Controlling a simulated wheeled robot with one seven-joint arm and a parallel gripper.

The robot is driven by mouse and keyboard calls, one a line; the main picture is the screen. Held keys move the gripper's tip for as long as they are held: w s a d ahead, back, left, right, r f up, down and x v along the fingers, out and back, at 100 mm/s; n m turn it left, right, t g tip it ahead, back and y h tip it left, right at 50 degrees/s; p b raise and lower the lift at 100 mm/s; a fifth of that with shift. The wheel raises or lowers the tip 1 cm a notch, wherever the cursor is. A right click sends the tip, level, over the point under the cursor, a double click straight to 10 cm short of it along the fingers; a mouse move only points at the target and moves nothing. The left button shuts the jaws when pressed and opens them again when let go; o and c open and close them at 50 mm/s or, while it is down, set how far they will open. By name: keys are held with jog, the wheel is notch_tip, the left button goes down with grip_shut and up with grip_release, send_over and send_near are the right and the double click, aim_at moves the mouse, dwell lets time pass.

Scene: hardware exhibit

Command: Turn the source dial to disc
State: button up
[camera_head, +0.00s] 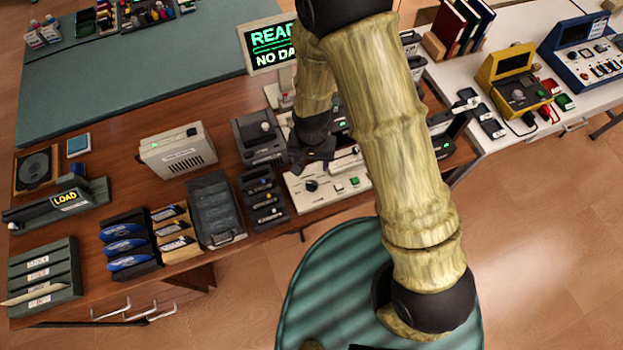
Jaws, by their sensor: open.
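A low white control panel (328,199) lies near the front edge of the brown desk. A small black round dial (311,185) sits on its left part, with a green button (354,181) to its right. I take this dial for the source dial; its markings are too small to read. My dark gripper (306,168) points down just behind and above the dial, open, with nothing seen between its fingers. I cannot tell whether it touches the panel. My arm hides the panel's right part.
A monitor (268,45) reading "READ… NO DA…" stands behind, partly hidden by my arm. A grey drive unit (258,139) and a dark rack (263,199) stand left of the panel. A beige box (177,149) is farther left. The floor at the lower right is clear.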

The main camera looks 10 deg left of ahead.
aim_at(312, 183)
notch_tip(312, 183, down, 12)
jog(key=p, duration=0.3)
jog(key=shift+f, duration=0.25)
dwell(0.3)
jog(key=c, duration=1)
